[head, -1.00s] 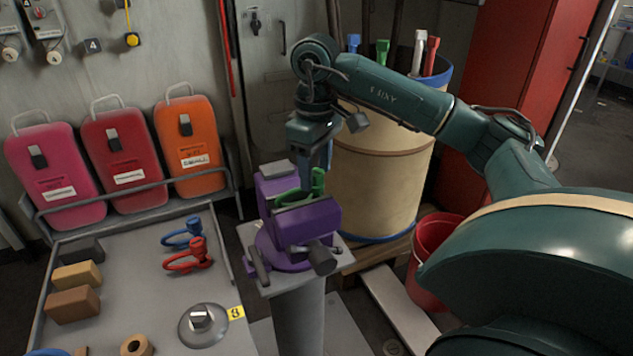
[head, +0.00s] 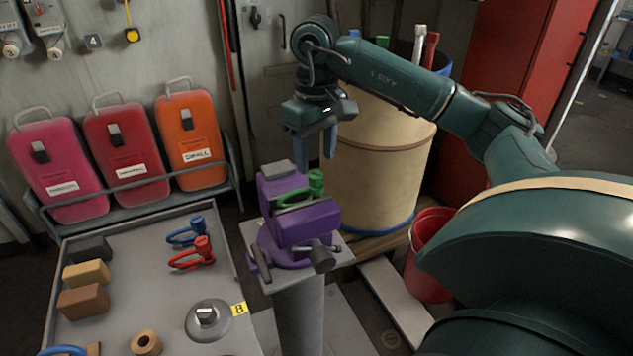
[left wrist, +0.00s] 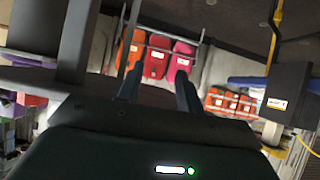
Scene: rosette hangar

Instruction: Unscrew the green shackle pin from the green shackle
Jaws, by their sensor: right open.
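The green shackle (head: 288,199) is clamped in the jaws of the purple vise (head: 310,222) on a grey pedestal. The green shackle pin (head: 316,183) stands at the shackle's right end, with its head up; I cannot tell how far it is threaded in. My right gripper (head: 314,152) is open and empty, pointing down above the vise and apart from the pin. My left gripper is outside the head view. In the left wrist view my left gripper (left wrist: 158,84) has its fingers apart with nothing between them.
A blue shackle (head: 184,236) and a red shackle (head: 190,260) lie on the grey bench left of the vise. A tan drum (head: 378,165) stands close behind the vise, and a red bucket (head: 431,262) is to its right. Coloured cases (head: 125,160) line the wall.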

